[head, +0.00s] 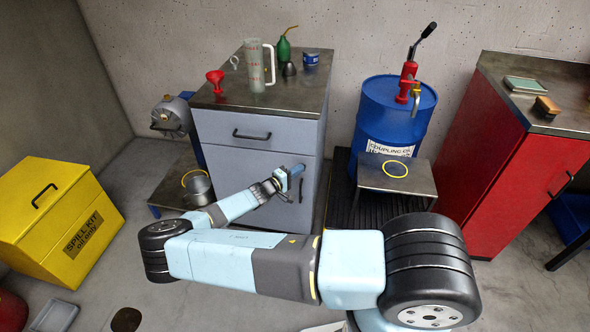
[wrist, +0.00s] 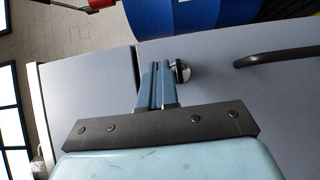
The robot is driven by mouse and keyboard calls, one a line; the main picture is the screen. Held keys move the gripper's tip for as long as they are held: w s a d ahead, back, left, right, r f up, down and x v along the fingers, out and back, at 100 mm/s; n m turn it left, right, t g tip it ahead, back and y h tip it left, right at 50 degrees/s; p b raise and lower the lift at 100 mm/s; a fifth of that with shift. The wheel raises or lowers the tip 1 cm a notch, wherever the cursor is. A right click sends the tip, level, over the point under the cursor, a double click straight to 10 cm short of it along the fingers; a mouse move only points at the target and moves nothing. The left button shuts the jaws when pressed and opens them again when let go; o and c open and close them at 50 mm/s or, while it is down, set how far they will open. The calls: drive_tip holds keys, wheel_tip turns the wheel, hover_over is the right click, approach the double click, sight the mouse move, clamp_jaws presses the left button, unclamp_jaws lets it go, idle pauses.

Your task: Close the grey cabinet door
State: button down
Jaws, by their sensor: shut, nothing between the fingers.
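The grey cabinet (head: 270,105) stands against the back wall, with a drawer above a door. The grey door (head: 240,163) looks about flush with the cabinet front, and no open gap shows in the head view. My gripper (head: 296,171) is at the door's upper right, its fingers shut and empty. In the wrist view the shut fingers (wrist: 160,85) point at the door panel (wrist: 235,85), beside a round metal lock (wrist: 182,70). I cannot tell whether the fingertips touch the door. The black door handle (wrist: 278,57) is to the right there. My arm hides the door's lower part.
A blue drum (head: 390,120) with a red pump and a small metal table (head: 396,175) stand right of the cabinet. A red cabinet (head: 515,180) is further right. A yellow spill box (head: 60,215) is at left. A jug (head: 254,67) and other items stand on the cabinet top.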

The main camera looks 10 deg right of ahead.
drive_tip(key=s+a, duration=0.5)
drive_tip(key=s, duration=0.6)
drive_tip(key=s+d+r+m+g+y, duration=0.2)
drive_tip(key=s+r+g+y, duration=0.15)
drive_tip(key=r, duration=0.85)
drive_tip(key=s+d+r+m+g+y, duration=0.25)
drive_tip(key=s+r+y, duration=0.2)
drive_tip(key=r, duration=0.75)
drive_tip(key=s+d+r+m+g+y, duration=0.25)
drive_tip(key=r+g+y, duration=0.2)
drive_tip(key=r, duration=0.75)
drive_tip(key=s+d+r+t+y, duration=0.2)
drive_tip(key=s+d+r+t, duration=0.2)
drive_tip(key=s+r, duration=1.5)
drive_tip(key=shift+s+d+r+n+t+y, duration=0.15)
drive_tip(key=shift+s+d+n+t+y, duration=0.15)
drive_tip(key=shift+t, duration=0.95)
drive_tip(key=shift+w, duration=0.1)
